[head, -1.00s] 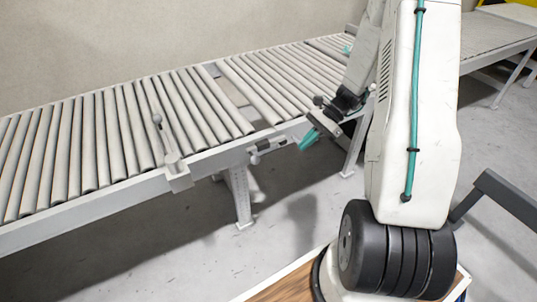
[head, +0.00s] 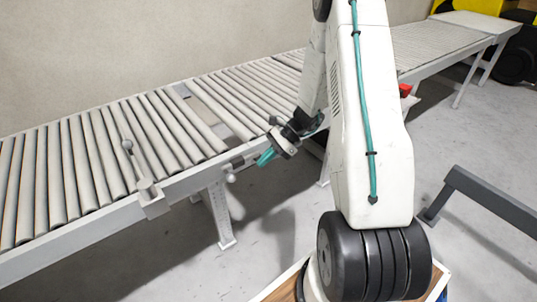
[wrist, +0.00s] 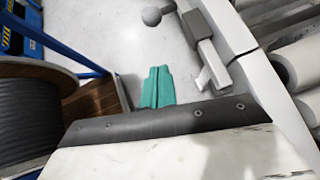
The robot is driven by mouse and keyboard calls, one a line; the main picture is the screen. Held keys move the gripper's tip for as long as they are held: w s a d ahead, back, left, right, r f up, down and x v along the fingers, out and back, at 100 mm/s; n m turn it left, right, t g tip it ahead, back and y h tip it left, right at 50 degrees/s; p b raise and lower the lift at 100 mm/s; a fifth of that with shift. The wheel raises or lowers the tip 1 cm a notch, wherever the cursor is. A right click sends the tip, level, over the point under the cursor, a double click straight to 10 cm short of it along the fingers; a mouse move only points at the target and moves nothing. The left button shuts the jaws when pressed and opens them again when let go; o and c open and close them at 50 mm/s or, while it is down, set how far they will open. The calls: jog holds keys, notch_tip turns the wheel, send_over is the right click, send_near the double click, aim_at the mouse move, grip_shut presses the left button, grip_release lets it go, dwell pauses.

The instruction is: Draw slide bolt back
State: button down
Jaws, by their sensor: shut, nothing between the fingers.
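The slide bolt (head: 236,164) is a small grey fitting on the side rail of the roller conveyor. In the wrist view the bolt (wrist: 198,28) shows as a dark block around a light bar, with a round ball knob (wrist: 152,16) on an arm. My gripper (head: 265,157) has teal fingers, shut and empty, just right of the bolt in the head view. In the wrist view my gripper (wrist: 157,88) points toward the knob, with a visible gap between them. The fingers do not appear to touch the bolt.
The roller conveyor (head: 190,183) runs along the wall. An upright lever with a ball end (head: 127,145) stands at its near edge. A conveyor leg (head: 217,212) stands below the bolt. A dark rail (head: 490,200) is at right. Open floor lies in front.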

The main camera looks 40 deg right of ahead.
jog(key=w+a+f, duration=0.1)
jog(key=a+f, duration=0.1)
jog(key=a, duration=0.5)
jog(key=shift+w+a, duration=0.2)
jog(key=shift+w, duration=0.15)
jog(key=shift+f, duration=0.1)
